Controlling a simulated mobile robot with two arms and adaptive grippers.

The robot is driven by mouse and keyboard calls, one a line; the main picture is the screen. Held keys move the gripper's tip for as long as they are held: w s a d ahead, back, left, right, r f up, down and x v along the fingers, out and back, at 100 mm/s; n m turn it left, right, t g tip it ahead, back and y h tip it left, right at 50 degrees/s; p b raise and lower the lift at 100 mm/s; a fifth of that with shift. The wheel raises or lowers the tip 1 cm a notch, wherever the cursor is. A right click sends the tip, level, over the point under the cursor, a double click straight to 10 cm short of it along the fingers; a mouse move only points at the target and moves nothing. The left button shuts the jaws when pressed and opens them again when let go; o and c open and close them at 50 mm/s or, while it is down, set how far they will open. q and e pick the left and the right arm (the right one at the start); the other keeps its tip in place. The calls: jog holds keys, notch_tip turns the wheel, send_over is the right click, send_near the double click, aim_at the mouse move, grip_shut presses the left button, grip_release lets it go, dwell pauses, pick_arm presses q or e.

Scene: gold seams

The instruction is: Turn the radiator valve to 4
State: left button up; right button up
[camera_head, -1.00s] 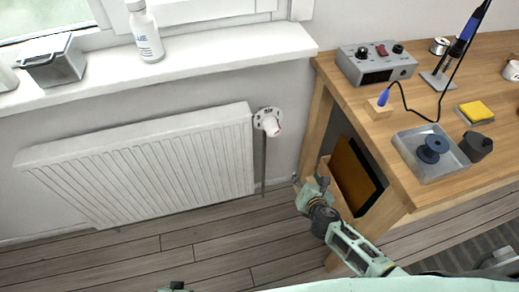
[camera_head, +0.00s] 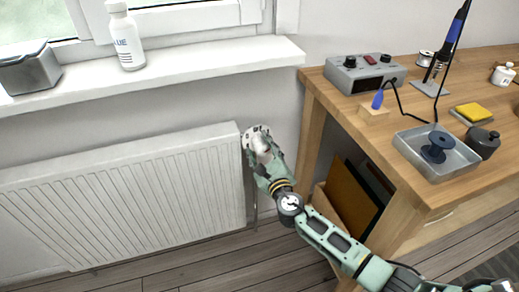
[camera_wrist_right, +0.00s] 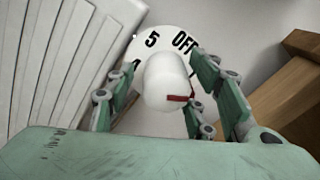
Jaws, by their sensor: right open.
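The white radiator valve knob (camera_head: 262,147) sits at the radiator's upper right corner, in front of a round white dial plate (camera_head: 250,133). In the right wrist view the knob (camera_wrist_right: 166,80) is between the fingers of my right gripper (camera_wrist_right: 156,88), which is open, with one finger on each side. I cannot tell whether either finger touches it. The knob's red mark (camera_wrist_right: 178,98) points right, below OFF. The dial (camera_wrist_right: 146,48) shows 5 and OFF; a figure left below 5 is partly covered. In the head view my right gripper (camera_head: 264,163) is at the knob. My left gripper is out of view.
The white radiator (camera_head: 130,190) stands close on the left, under the windowsill (camera_head: 190,62) with a bottle (camera_head: 126,38) and a metal box (camera_head: 28,70). The wooden workbench (camera_head: 415,185) is close on the right, bearing a soldering station (camera_head: 362,74) and a tray (camera_head: 437,165).

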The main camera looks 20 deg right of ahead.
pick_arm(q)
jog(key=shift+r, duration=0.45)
pick_arm(e)
jog(key=shift+w, duration=0.5)
jog(key=shift+c, duration=0.3)
jog(key=c, duration=1)
jog(key=shift+f, duration=0.1)
jog(key=shift+s, duration=0.1)
